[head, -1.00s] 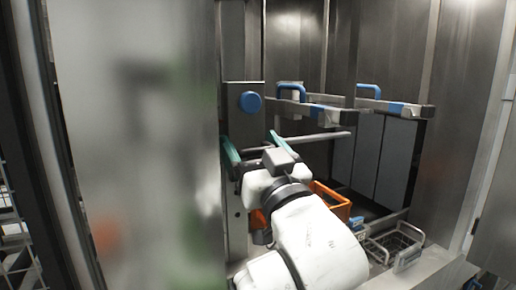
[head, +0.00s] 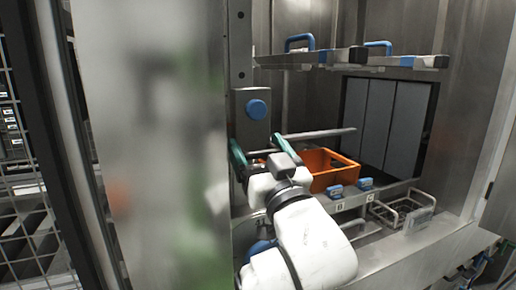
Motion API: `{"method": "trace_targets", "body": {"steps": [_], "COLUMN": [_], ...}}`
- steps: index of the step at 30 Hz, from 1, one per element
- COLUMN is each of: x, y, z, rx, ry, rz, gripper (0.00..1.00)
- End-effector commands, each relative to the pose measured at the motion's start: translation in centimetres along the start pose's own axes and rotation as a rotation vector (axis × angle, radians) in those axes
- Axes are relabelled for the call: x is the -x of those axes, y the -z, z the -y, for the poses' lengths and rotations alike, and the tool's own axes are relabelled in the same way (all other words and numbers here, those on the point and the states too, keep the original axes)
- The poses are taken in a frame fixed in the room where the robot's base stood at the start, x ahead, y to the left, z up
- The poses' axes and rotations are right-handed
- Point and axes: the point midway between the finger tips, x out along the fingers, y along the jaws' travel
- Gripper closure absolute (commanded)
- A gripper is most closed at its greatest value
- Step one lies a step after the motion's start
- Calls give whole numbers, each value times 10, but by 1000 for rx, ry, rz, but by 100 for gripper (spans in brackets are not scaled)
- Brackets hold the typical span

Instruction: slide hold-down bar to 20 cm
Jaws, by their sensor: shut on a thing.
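The hold-down bar (head: 320,134) is a grey rod. It reaches right from a grey slide block (head: 240,106) with a blue round knob (head: 257,109) on an upright post (head: 239,40). The bar hangs above an orange crate (head: 328,170). My gripper (head: 256,148) is at the lower part of the slide block, with one teal finger at its left side and one at its right. It is shut on the block. The exact contact is partly hidden by my wrist. I can make out no scale or marking for 20 cm.
Two grey bars with blue handles (head: 301,42) (head: 378,45) hang above and behind. A blurred panel (head: 150,150) closes off the left. A dark opening with grey strips (head: 388,120) is behind.

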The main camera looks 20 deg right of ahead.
Motion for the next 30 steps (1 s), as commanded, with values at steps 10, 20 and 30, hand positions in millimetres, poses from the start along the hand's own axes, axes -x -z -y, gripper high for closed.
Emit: {"method": "trace_targets", "body": {"steps": [10,20,30], "x": [1,1,42], "y": [-1,0,-3], "z": [-5,-2,-2], "rx": [4,1,0], "ry": [-11,-5,-3], "rz": [2,1,3], "gripper": [7,7,7]}}
